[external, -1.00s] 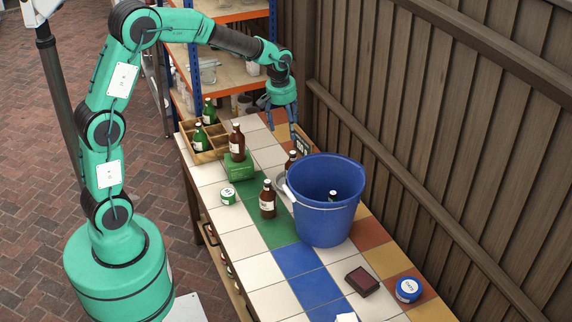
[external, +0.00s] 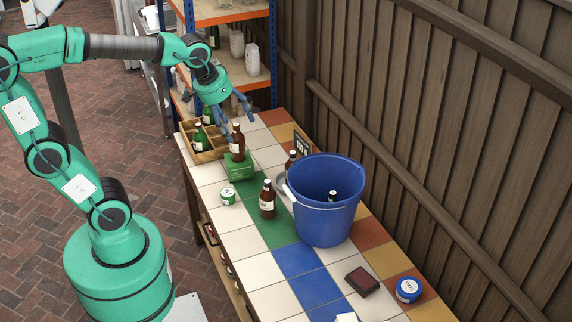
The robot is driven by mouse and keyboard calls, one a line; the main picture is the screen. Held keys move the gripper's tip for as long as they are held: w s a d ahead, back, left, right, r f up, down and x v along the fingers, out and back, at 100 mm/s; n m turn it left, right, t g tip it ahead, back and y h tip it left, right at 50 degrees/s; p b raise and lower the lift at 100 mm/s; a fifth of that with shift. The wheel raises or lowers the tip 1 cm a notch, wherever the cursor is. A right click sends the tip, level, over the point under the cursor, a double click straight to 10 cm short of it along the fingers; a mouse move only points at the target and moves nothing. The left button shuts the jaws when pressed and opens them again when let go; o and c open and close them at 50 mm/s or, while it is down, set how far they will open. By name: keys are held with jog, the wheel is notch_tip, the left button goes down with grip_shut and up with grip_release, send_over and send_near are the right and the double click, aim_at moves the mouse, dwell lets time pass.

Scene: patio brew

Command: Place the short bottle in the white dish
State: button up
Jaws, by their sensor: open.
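My gripper (external: 239,127) is open, pointing down at the far end of the tiled table. Its fingers are close to the top of a brown bottle (external: 238,148) that stands upright on a green block (external: 239,167); I cannot tell if they touch it. Another brown bottle (external: 267,203) stands nearer on the tiles. A third brown bottle (external: 291,159) is partly hidden behind the blue bucket. I cannot tell which bottle is the short one. A pale dish (external: 281,184) shows only as a rim at the bucket's left, mostly hidden.
The large blue bucket (external: 325,220) has a bottle top (external: 332,195) showing inside. A wooden crate (external: 206,157) holds green bottles. A green-white tin (external: 228,195), a small dark sign (external: 302,143), a dark red box (external: 362,282) and a blue tin (external: 408,290) stand around. A wooden fence borders the right.

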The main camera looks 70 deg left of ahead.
jog(key=s+d+m+t, duration=0.1)
jog(key=s+d+m, duration=0.2)
jog(key=s, duration=1)
jog(key=shift+d+f+m, duration=0.4)
jog(key=shift+m, duration=0.1)
